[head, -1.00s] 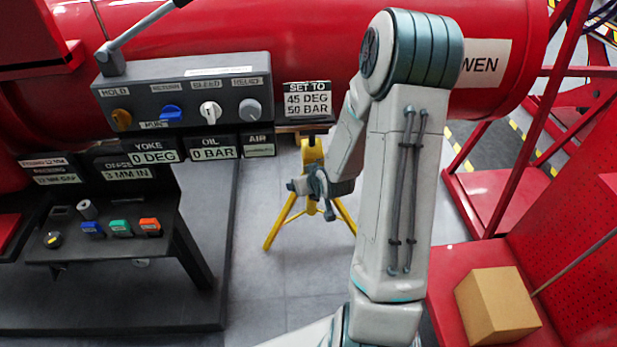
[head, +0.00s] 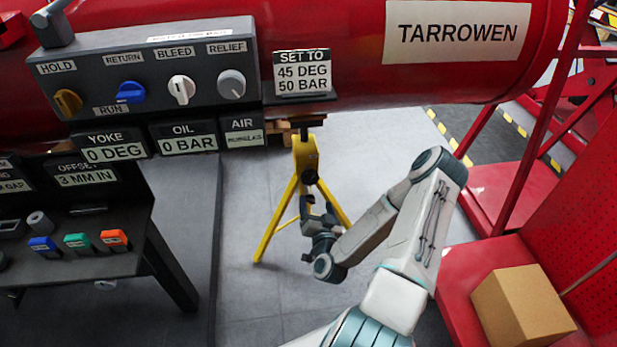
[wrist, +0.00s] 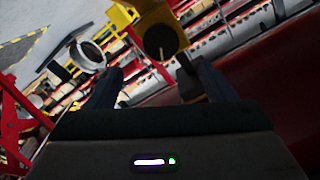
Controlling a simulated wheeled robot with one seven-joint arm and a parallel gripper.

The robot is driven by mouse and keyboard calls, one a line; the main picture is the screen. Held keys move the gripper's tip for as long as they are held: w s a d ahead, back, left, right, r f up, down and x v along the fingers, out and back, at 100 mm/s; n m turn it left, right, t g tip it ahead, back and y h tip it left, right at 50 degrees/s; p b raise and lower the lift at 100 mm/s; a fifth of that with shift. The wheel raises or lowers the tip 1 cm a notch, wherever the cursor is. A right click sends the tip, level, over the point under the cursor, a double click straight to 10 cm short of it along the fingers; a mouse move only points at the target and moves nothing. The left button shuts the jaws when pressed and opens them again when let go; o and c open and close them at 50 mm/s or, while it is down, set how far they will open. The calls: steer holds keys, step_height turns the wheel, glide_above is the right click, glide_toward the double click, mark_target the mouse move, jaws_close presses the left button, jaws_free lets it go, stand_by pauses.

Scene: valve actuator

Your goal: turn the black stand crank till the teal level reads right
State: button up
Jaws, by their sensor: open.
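The yellow tripod stand (head: 304,155) stands on the floor under the red pipe. A small black round part (head: 310,178) sits on its front; I cannot tell whether it is the crank. My gripper (head: 307,203) is low in front of the stand, small and dark in the head view. In the wrist view my gripper (wrist: 155,80) has its two dark fingers apart, with nothing between them. Beyond the fingertips is a yellow block with a dark round face (wrist: 160,42). A grey-white ring (wrist: 88,57) is to its left. I cannot make out a teal level.
A sign (head: 302,73) reads 45 DEG, 50 BAR. The yoke display (head: 112,152) reads 0 DEG and the oil display (head: 188,143) 0 BAR. A dark bench (head: 100,235) is at left, a cardboard box (head: 522,308) at right. Grey floor is clear around the stand.

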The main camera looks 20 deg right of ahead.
mark_target(310, 180)
steer(key=b+x, duration=0.2)
steer(key=x, duration=1.1)
steer(key=shift+w, duration=0.35)
steer(key=c, duration=1)
